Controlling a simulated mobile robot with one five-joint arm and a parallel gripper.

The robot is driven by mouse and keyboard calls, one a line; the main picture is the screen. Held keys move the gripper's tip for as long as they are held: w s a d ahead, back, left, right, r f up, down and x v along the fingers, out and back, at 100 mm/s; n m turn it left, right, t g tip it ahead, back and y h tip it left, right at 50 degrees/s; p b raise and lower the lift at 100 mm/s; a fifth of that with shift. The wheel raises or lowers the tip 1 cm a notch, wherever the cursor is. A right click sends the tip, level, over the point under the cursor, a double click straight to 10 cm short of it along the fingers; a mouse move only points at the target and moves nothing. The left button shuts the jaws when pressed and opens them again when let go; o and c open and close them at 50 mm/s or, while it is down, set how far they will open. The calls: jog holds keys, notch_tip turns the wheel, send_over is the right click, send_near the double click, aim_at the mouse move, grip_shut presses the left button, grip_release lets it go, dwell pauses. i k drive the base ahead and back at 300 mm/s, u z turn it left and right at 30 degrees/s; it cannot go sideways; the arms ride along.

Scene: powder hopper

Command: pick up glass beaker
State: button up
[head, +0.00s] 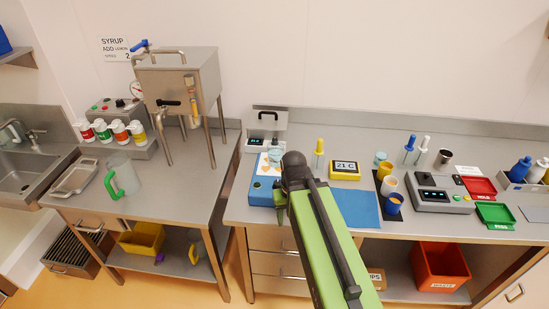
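A small clear glass vessel (275,155) shows on the blue and white device (262,188), just left of my arm's dark end. Another small clear, bluish vessel (381,157) stands farther right, behind the cups. I cannot tell from their shape which is the glass beaker. My gripper (294,163) is at the dark end of my green arm, over the front left of the right bench. The arm's end partly covers the device. The fingers do not show clearly, so I cannot see whether they are open or hold anything.
A yellow 21 C display (345,170) and blue mat (351,208) lie right of my arm. Several cups stand on a dark strip (379,186). A scale (440,190) and trays are farther right. A green-handled jug (121,176) and steel hopper (180,82) are on the left bench.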

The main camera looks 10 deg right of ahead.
aim_at(276, 149)
jog(key=z, duration=0.05)
jog(key=k, duration=0.1)
jog(key=u, duration=3.1)
jog(key=k, duration=0.85)
jog(key=z, duration=1.3)
jog(key=i, duration=0.95)
jog(key=u, duration=0.1)
